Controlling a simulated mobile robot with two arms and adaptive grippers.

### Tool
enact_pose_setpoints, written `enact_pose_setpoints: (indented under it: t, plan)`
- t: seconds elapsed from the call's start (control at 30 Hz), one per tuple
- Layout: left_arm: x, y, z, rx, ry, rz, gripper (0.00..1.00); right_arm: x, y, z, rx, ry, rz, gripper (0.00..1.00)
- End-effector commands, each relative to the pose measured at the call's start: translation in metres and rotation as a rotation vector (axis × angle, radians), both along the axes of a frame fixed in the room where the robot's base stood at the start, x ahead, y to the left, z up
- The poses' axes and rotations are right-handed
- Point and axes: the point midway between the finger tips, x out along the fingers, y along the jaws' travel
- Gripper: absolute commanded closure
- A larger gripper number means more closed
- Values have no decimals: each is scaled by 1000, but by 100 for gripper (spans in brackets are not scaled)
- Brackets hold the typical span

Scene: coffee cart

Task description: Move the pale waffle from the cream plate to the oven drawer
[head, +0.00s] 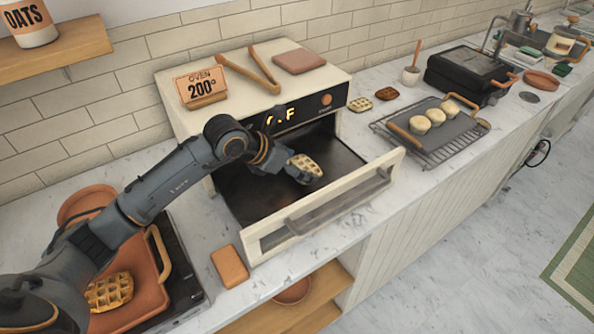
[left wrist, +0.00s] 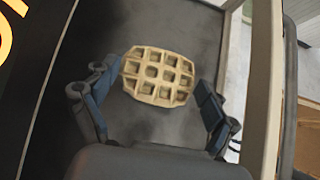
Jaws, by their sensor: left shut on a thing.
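The pale waffle (head: 307,164) is held over the pulled-out oven drawer (head: 240,197). My left gripper (head: 299,174) reaches in from the left and is shut on the waffle. In the left wrist view the waffle (left wrist: 158,76) sits between the two fingers of the left gripper (left wrist: 156,88), with the dark drawer floor behind it. The head view does not make clear whether the waffle touches the drawer floor. I cannot make out the cream plate in either view. My right gripper is not in view.
Tongs (head: 250,68) and an oven sign (head: 201,86) are on the oven. Right of it lie a pale waffle (head: 360,104), a brown waffle (head: 386,93) and a rack with buns (head: 421,125).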

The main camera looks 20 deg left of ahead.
Motion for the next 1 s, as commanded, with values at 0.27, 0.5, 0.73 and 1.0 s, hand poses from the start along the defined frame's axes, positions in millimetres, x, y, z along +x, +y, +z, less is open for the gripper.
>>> enact_pose_setpoints:
  t: [0.27,0.5,0.73,1.0]
  plan:
    - [-1,3,-32,1,3,1,56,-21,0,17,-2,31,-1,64]
    - [0,3,-34,2,1,1,56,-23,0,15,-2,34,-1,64]
    - [0,3,-35,2,1,1,0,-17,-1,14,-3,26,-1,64]
    - [0,3,-35,1,2,1,0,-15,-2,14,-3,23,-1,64]
